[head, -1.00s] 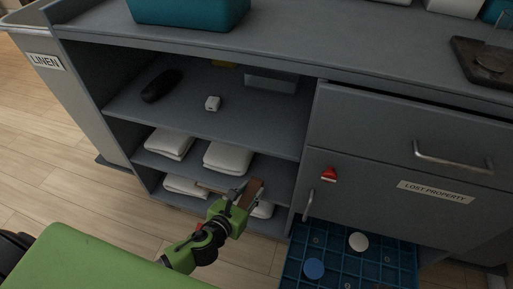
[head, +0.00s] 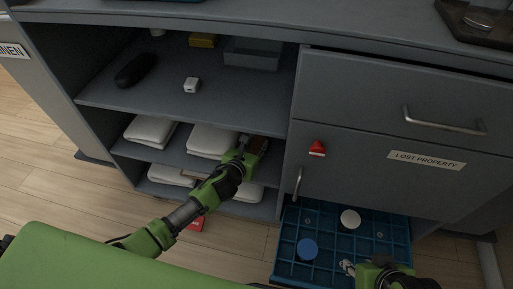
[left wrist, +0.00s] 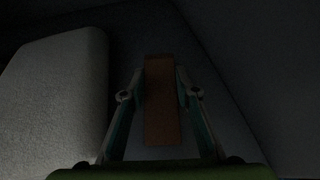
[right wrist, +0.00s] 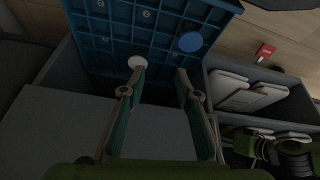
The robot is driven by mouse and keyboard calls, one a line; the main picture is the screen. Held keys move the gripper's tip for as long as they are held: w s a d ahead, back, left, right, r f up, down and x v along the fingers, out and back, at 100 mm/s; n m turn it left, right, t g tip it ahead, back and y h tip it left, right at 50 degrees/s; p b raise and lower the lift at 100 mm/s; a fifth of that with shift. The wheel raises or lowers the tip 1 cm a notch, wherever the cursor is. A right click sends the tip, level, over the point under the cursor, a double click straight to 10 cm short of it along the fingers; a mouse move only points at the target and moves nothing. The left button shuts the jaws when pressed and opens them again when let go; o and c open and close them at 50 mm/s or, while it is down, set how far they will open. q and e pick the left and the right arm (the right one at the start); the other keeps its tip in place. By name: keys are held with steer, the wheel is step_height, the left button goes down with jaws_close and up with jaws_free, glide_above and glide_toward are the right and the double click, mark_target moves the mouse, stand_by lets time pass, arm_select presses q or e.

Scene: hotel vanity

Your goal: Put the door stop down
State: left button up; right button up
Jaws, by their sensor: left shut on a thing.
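The door stop is a brown wooden block, seen in the left wrist view (left wrist: 161,105) between the fingers of my left gripper (left wrist: 160,88). In the head view my left gripper (head: 252,148) is shut on it at the right end of the shelf with folded white towels (head: 210,140). The door stop shows there only as a small brown piece, mostly hidden by the fingers. In the left wrist view it is over a dark shelf surface, right of a towel (left wrist: 55,95); whether it touches the shelf I cannot tell. My right gripper (right wrist: 160,72) is open and empty.
A blue gridded tray (head: 338,243) with a white disc (head: 350,219) and a blue disc (head: 307,249) is below the lost property door (head: 380,180). My right gripper is near it.

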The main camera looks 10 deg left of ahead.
arm_select(q)
steer(key=shift+f, duration=0.35)
arm_select(e)
steer(key=shift+w+a+r+t, duration=0.15)
steer(key=shift+w+t, duration=0.1)
steer(key=shift+w, duration=0.25)
steer(key=shift+w+a+r+t, duration=0.15)
steer(key=shift+w+t, duration=0.1)
steer(key=shift+w, duration=0.2)
arm_select(q)
steer(key=shift+f, duration=0.1)
arm_select(e)
steer(key=shift+w, duration=0.15)
arm_select(q)
steer(key=o, duration=1.1)
arm_select(e)
steer(key=shift+w+a+r, duration=0.1)
steer(key=shift+w+r, duration=0.05)
steer(key=shift+w, duration=0.15)
steer(key=shift+s, duration=0.1)
